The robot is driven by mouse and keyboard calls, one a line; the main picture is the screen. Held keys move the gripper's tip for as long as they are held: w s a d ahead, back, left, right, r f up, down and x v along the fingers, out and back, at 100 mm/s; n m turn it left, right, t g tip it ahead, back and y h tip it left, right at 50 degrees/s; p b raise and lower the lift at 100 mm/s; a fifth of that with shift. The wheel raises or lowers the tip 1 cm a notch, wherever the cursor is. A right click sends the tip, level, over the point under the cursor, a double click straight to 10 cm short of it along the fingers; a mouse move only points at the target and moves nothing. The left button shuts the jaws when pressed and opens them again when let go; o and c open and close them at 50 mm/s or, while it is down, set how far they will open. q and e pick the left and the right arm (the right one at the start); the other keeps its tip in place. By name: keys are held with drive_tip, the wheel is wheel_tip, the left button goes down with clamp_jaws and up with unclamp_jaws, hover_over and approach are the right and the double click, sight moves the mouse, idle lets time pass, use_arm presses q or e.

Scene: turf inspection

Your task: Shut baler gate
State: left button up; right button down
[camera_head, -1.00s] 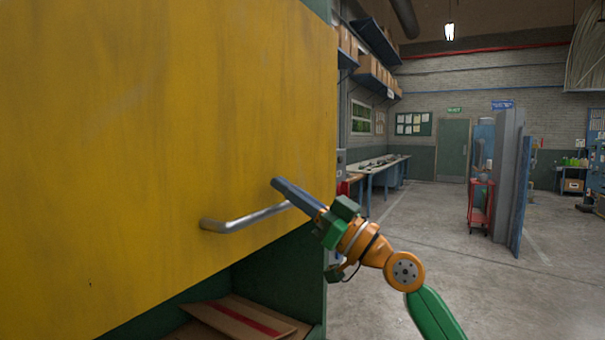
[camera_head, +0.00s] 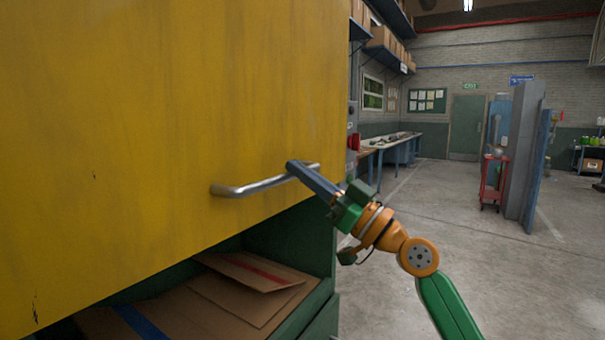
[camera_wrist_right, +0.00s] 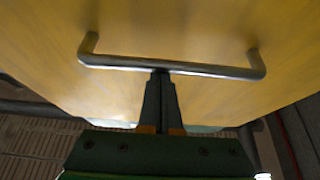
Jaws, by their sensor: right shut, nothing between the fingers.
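The yellow baler gate (camera_head: 150,110) fills the left of the head view, with an open gap below its lower edge. Its metal bar handle (camera_head: 250,187) sticks out near that edge. My right gripper (camera_head: 292,165) is at the right part of the handle, its fingers closed together with nothing between them. In the right wrist view the fingertips (camera_wrist_right: 160,74) are at the middle of the handle bar (camera_wrist_right: 205,68), with the yellow gate (camera_wrist_right: 170,25) behind it. Whether they touch the bar is hard to tell. My left gripper is not in view.
Flattened cardboard (camera_head: 235,290) lies inside the green baler body (camera_head: 315,240) below the gate. The concrete floor (camera_head: 420,260) to the right is clear. A workbench (camera_head: 390,145), a red cart (camera_head: 493,182) and upright panels (camera_head: 524,150) stand farther back.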

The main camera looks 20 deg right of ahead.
use_arm(q)
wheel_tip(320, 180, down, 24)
drive_tip(key=b, duration=2.1)
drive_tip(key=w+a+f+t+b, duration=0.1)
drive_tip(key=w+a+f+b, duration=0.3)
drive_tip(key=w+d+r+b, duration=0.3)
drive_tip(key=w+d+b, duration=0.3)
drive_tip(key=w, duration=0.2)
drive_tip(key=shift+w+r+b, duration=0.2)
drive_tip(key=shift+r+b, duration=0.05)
drive_tip(key=shift+b, duration=0.1)
